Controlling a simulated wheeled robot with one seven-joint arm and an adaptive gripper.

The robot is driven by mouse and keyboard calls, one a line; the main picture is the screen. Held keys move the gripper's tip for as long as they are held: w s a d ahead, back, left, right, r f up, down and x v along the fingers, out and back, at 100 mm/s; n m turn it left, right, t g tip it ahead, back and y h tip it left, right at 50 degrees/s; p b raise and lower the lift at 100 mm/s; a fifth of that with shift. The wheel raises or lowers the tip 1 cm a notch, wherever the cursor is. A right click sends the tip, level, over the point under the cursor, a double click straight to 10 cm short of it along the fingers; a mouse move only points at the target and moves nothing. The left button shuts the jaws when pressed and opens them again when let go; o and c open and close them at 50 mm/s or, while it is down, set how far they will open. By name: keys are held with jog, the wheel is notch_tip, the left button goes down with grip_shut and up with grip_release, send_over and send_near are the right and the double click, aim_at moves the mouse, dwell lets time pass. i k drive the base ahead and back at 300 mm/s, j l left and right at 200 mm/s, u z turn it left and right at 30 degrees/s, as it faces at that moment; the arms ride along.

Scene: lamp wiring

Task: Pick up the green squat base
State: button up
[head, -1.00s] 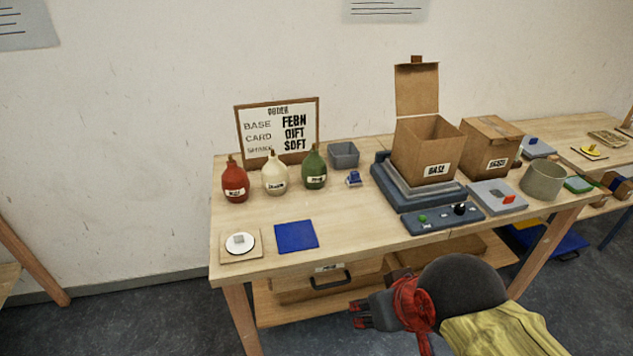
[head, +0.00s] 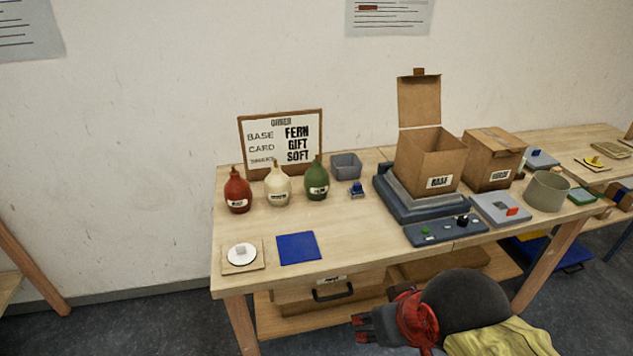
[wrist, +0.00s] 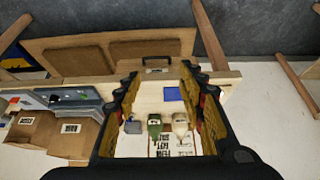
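The green squat base (head: 316,180) is a rounded bottle-like body with a narrow neck and a white label. It stands upright on the table, right of the cream base (head: 277,185) and the red base (head: 237,191). In the wrist view the green base (wrist: 154,126) shows between my fingers, well beyond them, beside the cream base (wrist: 180,124). My gripper (head: 362,328) is low in front of the table, far from the green base. In the wrist view my gripper (wrist: 166,90) has its fingers spread with nothing between them.
An order board (head: 282,143) stands behind the bases. A grey bin (head: 346,166) and a small blue part (head: 357,190) are right of the green base. An open box (head: 430,163) stands on a dark platform. A blue mat (head: 297,248) lies in front; the table between is clear.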

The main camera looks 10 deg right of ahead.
aim_at(316, 179)
jog(key=i+j, duration=0.4)
jog(key=i, duration=0.15)
jog(key=i+j, duration=0.45)
jog(key=i+l+z, duration=0.05)
jog(key=i, duration=0.05)
